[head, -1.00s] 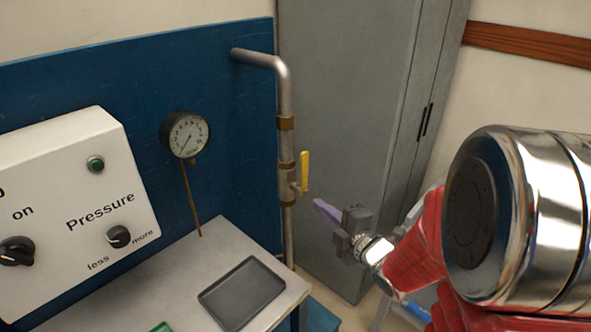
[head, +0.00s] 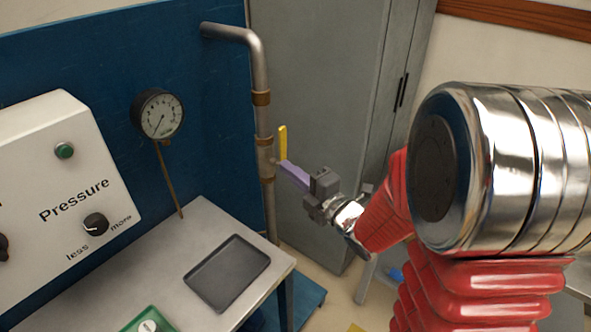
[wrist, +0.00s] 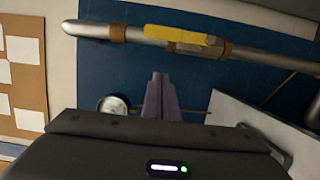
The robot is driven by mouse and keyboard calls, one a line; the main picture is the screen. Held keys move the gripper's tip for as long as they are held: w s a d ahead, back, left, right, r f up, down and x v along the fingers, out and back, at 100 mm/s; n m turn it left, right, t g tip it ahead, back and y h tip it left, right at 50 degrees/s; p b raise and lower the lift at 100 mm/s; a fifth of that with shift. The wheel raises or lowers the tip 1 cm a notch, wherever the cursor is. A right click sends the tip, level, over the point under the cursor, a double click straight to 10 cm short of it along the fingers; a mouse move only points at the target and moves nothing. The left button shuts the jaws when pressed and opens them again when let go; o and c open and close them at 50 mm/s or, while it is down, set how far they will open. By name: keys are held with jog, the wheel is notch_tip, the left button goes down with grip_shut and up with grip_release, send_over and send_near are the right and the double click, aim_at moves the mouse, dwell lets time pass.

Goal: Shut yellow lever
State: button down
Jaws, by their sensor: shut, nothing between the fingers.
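The yellow lever (head: 283,141) sits on a valve on the vertical metal pipe (head: 262,120). It points up, in line with the pipe. My gripper (head: 283,164) has purple fingers, shut and empty. In the head view its tips are at the lower end of the lever, close to the valve; I cannot tell whether they touch. In the wrist view the yellow lever (wrist: 182,36) lies along the pipe, beyond the fingertips (wrist: 159,75), with a visible gap in the picture.
A pressure gauge (head: 158,115) is on the blue panel left of the pipe. A white control box (head: 62,180) stands at the left. A dark tray (head: 228,272) lies on the bench. A grey cabinet (head: 325,90) stands behind the pipe.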

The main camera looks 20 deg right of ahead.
aim_at(282, 149)
jog(key=shift+w+d, duration=0.2)
jog(key=shift+w, duration=4.55)
